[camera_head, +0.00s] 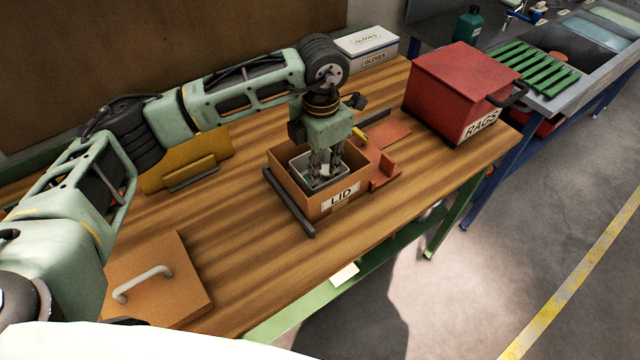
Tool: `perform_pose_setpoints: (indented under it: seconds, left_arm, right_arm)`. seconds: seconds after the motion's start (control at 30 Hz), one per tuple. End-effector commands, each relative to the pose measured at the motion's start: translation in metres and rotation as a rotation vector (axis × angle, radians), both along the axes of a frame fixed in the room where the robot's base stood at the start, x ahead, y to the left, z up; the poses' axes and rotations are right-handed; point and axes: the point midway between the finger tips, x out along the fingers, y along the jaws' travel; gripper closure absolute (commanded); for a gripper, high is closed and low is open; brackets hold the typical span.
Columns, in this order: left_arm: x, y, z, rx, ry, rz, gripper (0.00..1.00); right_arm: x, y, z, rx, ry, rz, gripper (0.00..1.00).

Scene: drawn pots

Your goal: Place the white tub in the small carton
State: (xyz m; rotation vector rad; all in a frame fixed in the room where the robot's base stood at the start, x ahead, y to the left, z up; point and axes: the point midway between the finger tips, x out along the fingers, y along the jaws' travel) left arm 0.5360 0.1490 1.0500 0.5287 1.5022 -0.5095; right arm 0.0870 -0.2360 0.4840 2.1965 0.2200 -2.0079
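The small carton (333,206) is an open brown box labelled LID, standing on the wooden table. The white tub (303,167) is inside the carton, with its rim below the carton's top edge or near it. My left gripper (325,176) points down into the carton, its fingers at the tub. The fingers overlap the tub, and I cannot tell whether they are closed on its wall or apart from it. The tub's bottom is hidden by the carton's walls. My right gripper is not in view.
A red box labelled RAGS (453,90) stands at the right of the table (240,225). A white GLOVES box (366,49) is at the back. A brown lid with a handle (160,280) lies front left. A dark bar (289,203) lies beside the carton. A yellow holder (187,165) stands left.

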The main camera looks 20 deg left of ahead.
Motion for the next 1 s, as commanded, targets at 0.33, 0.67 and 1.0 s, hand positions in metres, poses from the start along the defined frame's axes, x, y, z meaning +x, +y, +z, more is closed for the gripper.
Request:
perform_pose_setpoints:
  seconds: [0.33, 0.67, 1.0]
  left_arm:
    - [-0.001, 0.000, 0.033, 0.000, 0.000, -0.001, 0.88]
    - [-0.001, 0.000, 0.034, 0.000, 0.001, -0.001, 0.88]
    - [-0.001, 0.000, 0.063, 0.001, 0.001, 0.000, 0.88]
  right_arm:
    - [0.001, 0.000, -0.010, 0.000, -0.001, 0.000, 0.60]
    - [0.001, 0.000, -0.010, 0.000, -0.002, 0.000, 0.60]
    - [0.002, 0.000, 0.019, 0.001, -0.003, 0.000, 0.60]
